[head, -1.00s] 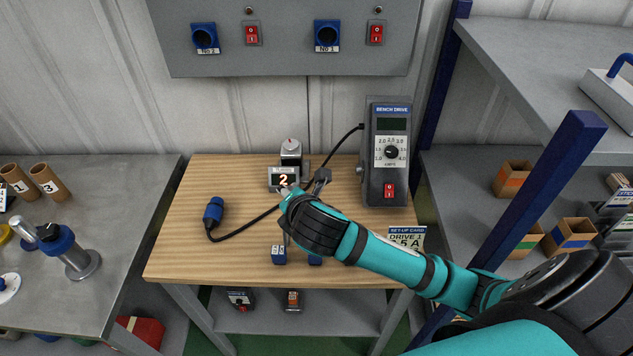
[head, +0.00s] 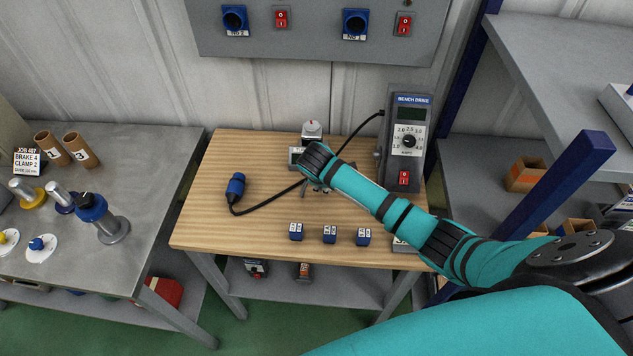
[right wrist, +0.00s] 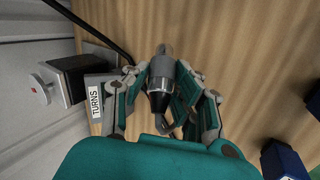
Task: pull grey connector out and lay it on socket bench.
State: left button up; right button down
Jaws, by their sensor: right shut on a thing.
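The grey connector (right wrist: 161,72), a short cylinder with a black end, is between the fingers of my right gripper (right wrist: 163,88) in the right wrist view. The gripper is shut on it, above the wood top. In the head view my right gripper (head: 315,180) is over the back middle of the wooden bench (head: 215,170), under the socket panel, and hides the connector. I cannot tell whether the connector is still joined to anything. My left gripper is not in view.
A turns counter (right wrist: 95,100) stands close beside the gripper. The bench drive (head: 407,140) is at the back right. A blue plug (head: 236,186) on a black cable lies left. Several small blue blocks (head: 330,234) line the front. The bench's front left is clear.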

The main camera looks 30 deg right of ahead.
jog(key=d, duration=0.2)
jog(key=d+b, duration=0.1)
jog(key=d, duration=0.1)
jog(key=d+b, duration=0.1)
jog(key=d, duration=0.1)
jog(key=shift+s+d+f, duration=0.1)
jog(key=shift+s+f, duration=0.1)
jog(key=shift+f, duration=0.05)
jog(key=shift+d, duration=0.35)
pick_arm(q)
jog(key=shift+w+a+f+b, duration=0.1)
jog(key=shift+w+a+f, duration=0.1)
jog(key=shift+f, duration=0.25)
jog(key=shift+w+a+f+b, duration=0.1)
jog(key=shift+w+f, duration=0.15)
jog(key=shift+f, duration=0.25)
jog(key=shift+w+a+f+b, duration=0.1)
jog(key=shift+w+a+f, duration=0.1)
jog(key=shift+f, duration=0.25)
pick_arm(e)
jog(key=shift+a+f, duration=0.1)
jog(key=shift+f, duration=0.5)
jog(key=c, duration=1)
grip_release()
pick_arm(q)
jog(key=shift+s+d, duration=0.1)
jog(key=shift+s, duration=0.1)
pick_arm(e)
jog(key=shift+r, duration=0.1)
